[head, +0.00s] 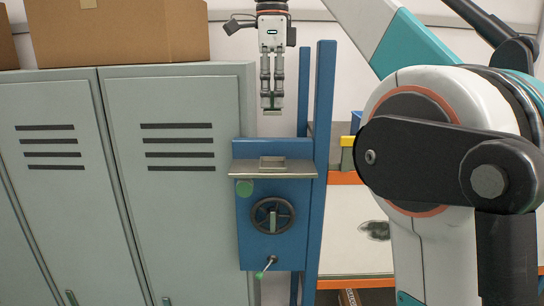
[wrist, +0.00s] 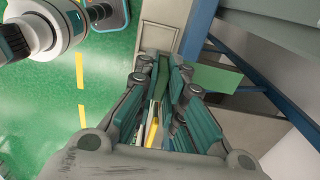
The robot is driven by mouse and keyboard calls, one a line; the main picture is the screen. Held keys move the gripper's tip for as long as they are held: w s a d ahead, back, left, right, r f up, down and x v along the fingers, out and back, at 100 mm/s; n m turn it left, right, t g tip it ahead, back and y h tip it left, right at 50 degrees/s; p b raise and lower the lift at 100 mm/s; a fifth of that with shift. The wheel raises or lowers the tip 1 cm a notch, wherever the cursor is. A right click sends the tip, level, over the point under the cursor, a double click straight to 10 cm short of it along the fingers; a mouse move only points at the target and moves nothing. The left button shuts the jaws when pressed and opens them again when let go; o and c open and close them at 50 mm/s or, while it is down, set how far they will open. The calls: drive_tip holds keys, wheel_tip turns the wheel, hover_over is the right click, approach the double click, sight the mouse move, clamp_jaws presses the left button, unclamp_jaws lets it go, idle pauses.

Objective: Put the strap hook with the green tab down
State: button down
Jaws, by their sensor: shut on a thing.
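My gripper (head: 271,106) points straight down in the head view, above the blue hand-wheel station, with a clear gap under its fingertips. In the wrist view, its fingers (wrist: 164,66) are close together, shut on a narrow thing. A thin dark green strip (wrist: 161,80) shows between them; I take it for the strap hook with the green tab. The fingers hide most of it, and its hook shape cannot be made out. Below my gripper is a grey ledge (head: 240,168) with a small shallow grey holder (head: 272,162) on it.
A blue post (head: 323,140) rises close right of my gripper. Grey lockers (head: 172,200) with a cardboard box (head: 130,35) on top stand left.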

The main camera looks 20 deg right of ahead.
drive_tip(key=f, duration=0.7)
drive_tip(key=shift+s+f, duration=0.4)
drive_tip(key=shift+f, duration=2.05)
drive_tip(key=shift+w+f, duration=0.1)
drive_tip(key=c, duration=1.7)
unclamp_jaws()
wheel_tip(320, 180, up, 12)
drive_tip(key=shift+r, duration=0.15)
